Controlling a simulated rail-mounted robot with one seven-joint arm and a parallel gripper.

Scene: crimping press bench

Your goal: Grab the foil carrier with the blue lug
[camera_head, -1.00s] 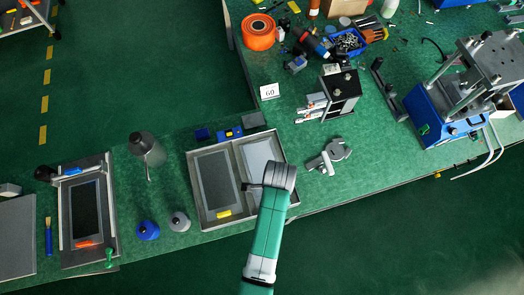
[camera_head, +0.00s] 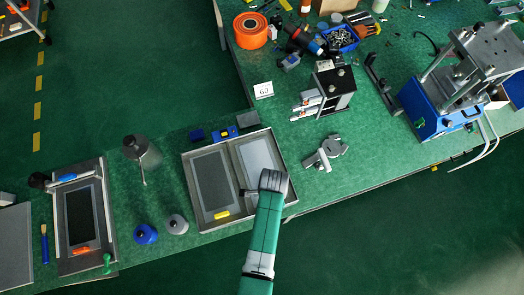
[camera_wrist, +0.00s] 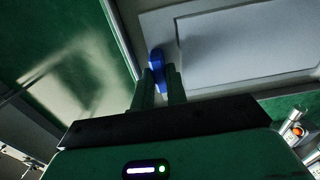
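The foil carrier with the blue lug is the pale grey plate (camera_head: 258,154) in the right half of the metal tray. In the wrist view its pale flat face (camera_wrist: 235,45) fills the upper right. The blue lug (camera_wrist: 157,68) stands at the carrier's left end there. My gripper (camera_wrist: 161,84) has its two fingers close together, one on each side of the lug. The lug fills the narrow gap between them, but I cannot tell whether they press on it. In the head view my gripper (camera_head: 246,193) is over the tray's near part and my wrist hides the lug.
The metal tray (camera_head: 233,175) also holds a dark carrier with a yellow lug (camera_head: 222,215) on its left side. A fixture with an orange-lugged carrier (camera_head: 82,251) stands farther left. A grey clamp-like part (camera_head: 325,153) lies right of the tray.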

